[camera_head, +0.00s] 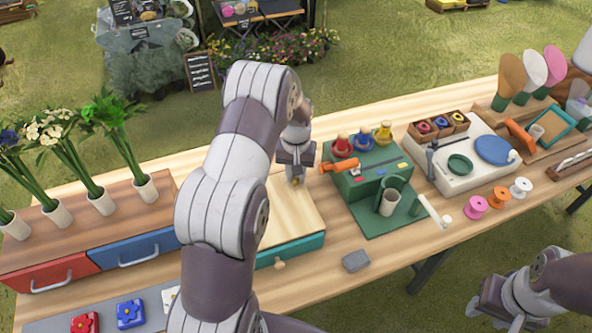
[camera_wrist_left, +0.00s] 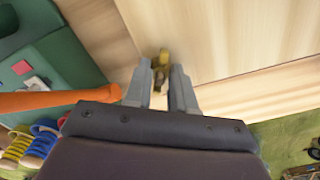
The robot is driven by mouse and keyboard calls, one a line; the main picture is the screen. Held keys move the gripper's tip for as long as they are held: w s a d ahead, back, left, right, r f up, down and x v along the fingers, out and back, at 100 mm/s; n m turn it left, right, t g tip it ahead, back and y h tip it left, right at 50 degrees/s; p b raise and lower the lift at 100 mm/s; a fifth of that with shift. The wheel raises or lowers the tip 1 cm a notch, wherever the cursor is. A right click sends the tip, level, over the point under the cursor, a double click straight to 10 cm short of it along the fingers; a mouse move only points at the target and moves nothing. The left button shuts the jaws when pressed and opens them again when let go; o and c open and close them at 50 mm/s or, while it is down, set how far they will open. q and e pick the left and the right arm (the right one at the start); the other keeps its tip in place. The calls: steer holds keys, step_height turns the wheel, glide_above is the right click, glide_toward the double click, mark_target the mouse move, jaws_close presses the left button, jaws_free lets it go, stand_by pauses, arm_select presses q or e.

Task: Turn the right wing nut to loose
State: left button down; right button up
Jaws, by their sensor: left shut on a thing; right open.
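A small brass wing nut (camera_wrist_left: 163,56) stands on the pale wooden board between my left fingertips in the left wrist view. In the head view its yellowish tip (camera_head: 295,182) shows just under my left gripper (camera_head: 296,175). My left gripper (camera_wrist_left: 161,84) is shut on the wing nut, pointing down at it. The wooden board (camera_head: 295,212) tops a box with a teal front (camera_head: 292,251). My left arm hides the board's left part, so no other wing nut is seen. My right gripper (camera_head: 492,306) is open and empty at the lower right, off the table.
A green stand (camera_head: 385,215) with an orange-handled tool (camera_head: 340,167) is close right of the box. Colored spools (camera_head: 475,207) and a white base (camera_head: 470,180) stand further right. Red (camera_head: 50,275) and blue (camera_head: 135,250) drawers are at left. A grey block (camera_head: 356,261) lies in front.

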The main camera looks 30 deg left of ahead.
arm_select(q)
steer(key=n+p, duration=0.1)
steer(key=n, duration=0.4)
steer(key=shift+n, duration=0.3)
steer(key=n, duration=0.6)
steer(key=shift+p, duration=0.3)
steer(key=n, duration=0.6)
steer(key=shift+n, duration=0.3)
steer(key=n, duration=0.5)
steer(key=shift+p, duration=0.35)
steer(key=shift+n, duration=0.4)
steer(key=c, duration=0.9)
jaws_free()
steer(key=shift+c, duration=0.2)
step_height(320, 180, up, 13)
steer(key=shift+f+b, duration=0.2)
steer(key=shift+b, duration=0.25)
